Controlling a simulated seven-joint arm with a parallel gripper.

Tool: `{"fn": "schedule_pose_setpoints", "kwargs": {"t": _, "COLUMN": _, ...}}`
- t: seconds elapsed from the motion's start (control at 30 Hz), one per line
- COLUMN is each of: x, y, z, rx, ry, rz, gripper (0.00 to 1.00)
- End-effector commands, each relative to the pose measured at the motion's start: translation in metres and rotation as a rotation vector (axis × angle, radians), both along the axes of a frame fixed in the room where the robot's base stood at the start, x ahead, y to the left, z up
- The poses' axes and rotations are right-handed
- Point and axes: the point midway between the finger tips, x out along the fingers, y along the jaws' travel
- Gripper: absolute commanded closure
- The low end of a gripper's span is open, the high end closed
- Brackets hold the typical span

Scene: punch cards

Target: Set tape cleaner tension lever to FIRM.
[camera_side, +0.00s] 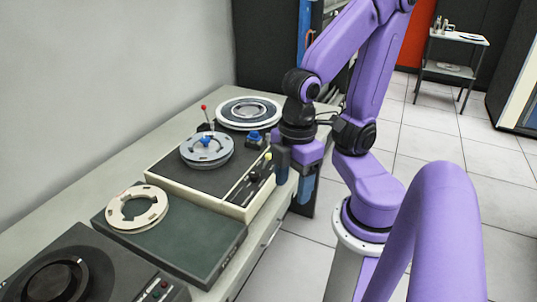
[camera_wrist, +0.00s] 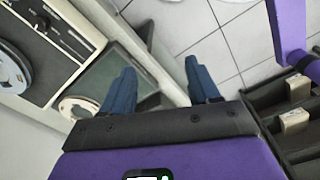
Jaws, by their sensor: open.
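The tape cleaner (camera_side: 190,189) is a cream box with a dark top on the bench. A blue-hubbed reel (camera_side: 207,149) sits on it. A thin lever with a red ball (camera_side: 204,108) stands behind that reel. A yellow knob (camera_side: 268,156) and dark controls sit along the front strip (camera_side: 245,185). Labels are unreadable, so I cannot tell which is the tension lever or its setting. In the wrist view the control strip (camera_wrist: 66,35) is at upper left. My gripper (camera_side: 293,190) is open and empty, pointing down beside the cleaner's front right side; its blue fingers (camera_wrist: 160,66) are apart.
A green-grey case (camera_side: 170,240) with a cream reel (camera_side: 137,207) lies to the left. A dark machine (camera_side: 90,270) is at the lower left. A large reel (camera_side: 249,111) lies behind the cleaner. The bench's front edge and open floor (camera_wrist: 225,45) lie beneath my gripper.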

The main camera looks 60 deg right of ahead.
Motion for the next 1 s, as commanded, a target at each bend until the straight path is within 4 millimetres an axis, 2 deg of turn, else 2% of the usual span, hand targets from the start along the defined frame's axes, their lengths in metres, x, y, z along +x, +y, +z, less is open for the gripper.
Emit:
{"fn": "schedule_pose_setpoints", "kwargs": {"t": 0.1, "x": 0.0, "y": 0.0, "z": 0.0, "rx": 0.0, "ry": 0.0, "rz": 0.0, "gripper": 0.39}}
{"fn": "schedule_pose_setpoints", "kwargs": {"t": 0.17, "x": 0.0, "y": 0.0, "z": 0.0, "rx": 0.0, "ry": 0.0, "rz": -0.001, "gripper": 0.56}}
{"fn": "schedule_pose_setpoints", "kwargs": {"t": 0.33, "x": 0.012, "y": -0.002, "z": 0.001, "rx": -0.001, "ry": 0.003, "rz": -0.058, "gripper": 0.57}}
{"fn": "schedule_pose_setpoints", "kwargs": {"t": 0.47, "x": 0.036, "y": -0.009, "z": 0.003, "rx": -0.002, "ry": 0.01, "rz": -0.175, "gripper": 0.57}}
{"fn": "schedule_pose_setpoints", "kwargs": {"t": 0.77, "x": 0.1, "y": -0.046, "z": 0.008, "rx": 0.002, "ry": 0.027, "rz": -0.488, "gripper": 0.57}}
{"fn": "schedule_pose_setpoints", "kwargs": {"t": 1.0, "x": 0.14, "y": -0.095, "z": 0.011, "rx": 0.012, "ry": 0.04, "rz": -0.739, "gripper": 0.57}}
